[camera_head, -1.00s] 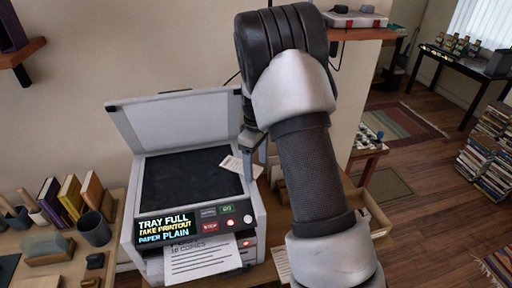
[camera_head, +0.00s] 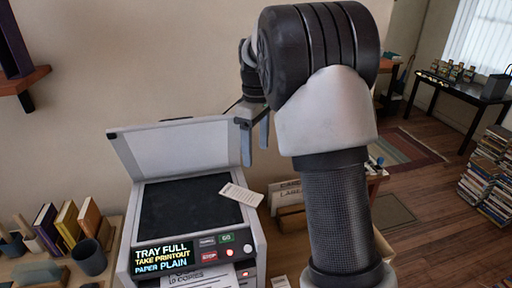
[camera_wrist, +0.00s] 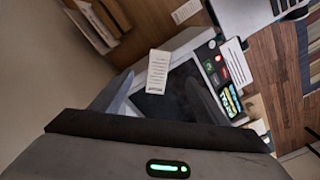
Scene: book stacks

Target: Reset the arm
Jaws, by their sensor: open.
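My gripper (camera_head: 253,139) hangs in the air at the right edge of the scanner's raised lid, above the slip in the picture. Its two fingers are apart, with nothing seen between them. My arm rises bent in front of the wall. The copier (camera_head: 254,214) stands on the bench with its lid (camera_head: 175,152) up and its dark glass bare. A white slip (camera_head: 241,194) lies over the glass's right edge; it also shows in the wrist view (camera_wrist: 158,71). The panel (camera_head: 161,256) reads "TRAY FULL, TAKE PRINTOUT, PAPER PLAIN". A printed sheet (camera_head: 205,278) sticks out below.
Books (camera_head: 68,222) and a dark cup (camera_head: 90,257) stand left of the copier. A wall shelf (camera_head: 22,80) is at upper left. A box with printed labels (camera_head: 287,193) is behind my arm. Book stacks (camera_head: 487,185) stand on the floor at right.

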